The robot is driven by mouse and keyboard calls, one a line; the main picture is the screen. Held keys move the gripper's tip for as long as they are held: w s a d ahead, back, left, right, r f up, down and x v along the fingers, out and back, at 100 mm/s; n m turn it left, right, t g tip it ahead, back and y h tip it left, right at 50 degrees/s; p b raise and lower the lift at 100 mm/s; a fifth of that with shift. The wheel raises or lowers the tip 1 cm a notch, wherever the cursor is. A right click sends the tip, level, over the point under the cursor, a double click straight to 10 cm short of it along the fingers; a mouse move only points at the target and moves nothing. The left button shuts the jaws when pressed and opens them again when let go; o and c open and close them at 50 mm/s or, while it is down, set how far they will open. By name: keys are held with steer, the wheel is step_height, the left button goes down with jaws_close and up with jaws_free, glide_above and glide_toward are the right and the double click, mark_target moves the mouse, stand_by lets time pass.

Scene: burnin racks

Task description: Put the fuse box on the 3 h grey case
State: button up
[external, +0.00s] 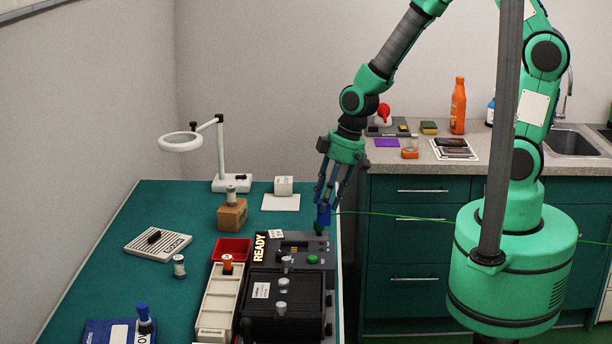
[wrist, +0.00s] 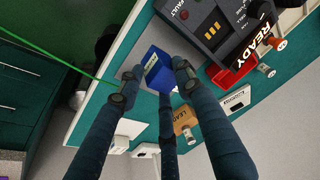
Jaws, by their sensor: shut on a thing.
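My gripper (external: 325,203) is shut on a blue box (external: 324,216) and holds it near the table's right edge, by the back end of a dark grey case (external: 318,262). In the wrist view the blue box (wrist: 160,72) sits between my fingers (wrist: 155,88), with a small pale label too small to read. The dark grey case (wrist: 200,22) there shows the word FAULT and yellow contacts, with a READY sign beside it. I cannot read a 3 h mark on any case. Whether the box touches anything below is unclear.
A red tray (external: 232,249), a cream tray (external: 220,300) and a wooden block (external: 232,216) stand left of the case. A white block (external: 283,186) and a magnifier lamp (external: 220,150) stand behind. A thin green cable (external: 400,217) runs right from near my gripper.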

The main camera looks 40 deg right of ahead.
steer(key=shift+s+d+f, duration=0.25)
steer(key=shift+s+d, duration=0.4)
steer(key=shift+d, duration=0.1)
glide_above(279, 233)
steer(key=shift+f, duration=0.75)
steer(key=shift+f+b, duration=0.3)
steer(key=shift+f, duration=1.45)
steer(key=shift+f, duration=0.1)
steer(key=o, duration=1.1)
steer(key=shift+o, duration=0.2)
